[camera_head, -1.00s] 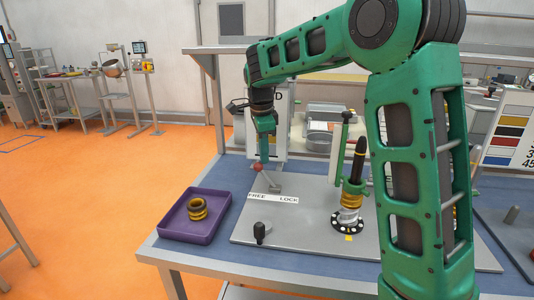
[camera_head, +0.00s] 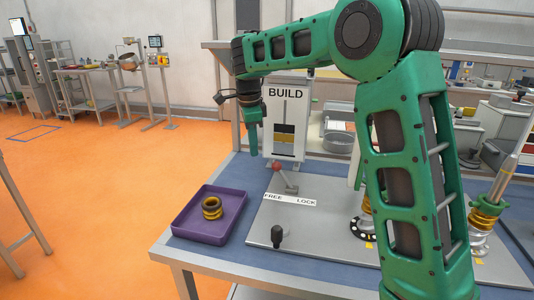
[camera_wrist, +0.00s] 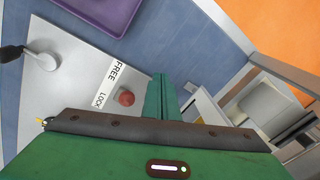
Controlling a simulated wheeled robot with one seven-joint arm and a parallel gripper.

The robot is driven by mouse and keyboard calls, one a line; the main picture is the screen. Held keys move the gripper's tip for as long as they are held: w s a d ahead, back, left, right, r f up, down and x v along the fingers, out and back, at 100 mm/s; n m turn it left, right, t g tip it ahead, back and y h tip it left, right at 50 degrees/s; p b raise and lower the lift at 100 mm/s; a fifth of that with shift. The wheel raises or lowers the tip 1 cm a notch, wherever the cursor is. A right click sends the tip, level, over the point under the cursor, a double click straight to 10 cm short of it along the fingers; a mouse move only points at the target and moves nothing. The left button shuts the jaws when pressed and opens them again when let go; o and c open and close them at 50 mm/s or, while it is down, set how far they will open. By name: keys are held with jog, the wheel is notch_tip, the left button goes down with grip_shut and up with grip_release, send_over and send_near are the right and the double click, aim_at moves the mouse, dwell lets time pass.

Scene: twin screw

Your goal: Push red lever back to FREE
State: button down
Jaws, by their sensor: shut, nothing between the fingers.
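The lever has a red ball knob (camera_head: 277,167) on a grey stem (camera_head: 290,187) and stands behind a white FREE / LOCK label (camera_head: 289,199). The stem tilts to the left, towards the FREE end, in the head view. In the wrist view the red knob (camera_wrist: 126,97) lies close beside the fingers, and its stem is hidden. My gripper (camera_head: 253,153) points down, shut and empty, left of the knob and a little higher. Its green fingers show together in the wrist view (camera_wrist: 159,80), apart from the knob in the picture.
A purple tray (camera_head: 180,226) with yellow-and-dark rings (camera_head: 212,208) is at the left. A black-knobbed post (camera_head: 277,236) stands on the grey plate (camera_head: 320,240). A BUILD board (camera_head: 298,92) stands behind the lever. My arm hides part of the spring assembly (camera_head: 361,227).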

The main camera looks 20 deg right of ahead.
jog(key=r, duration=0.1)
jog(key=s+r, duration=0.1)
jog(key=r, duration=0.2)
jog(key=shift+s+a+r, duration=0.1)
jog(key=shift+s+a, duration=0.1)
jog(key=shift+s, duration=0.2)
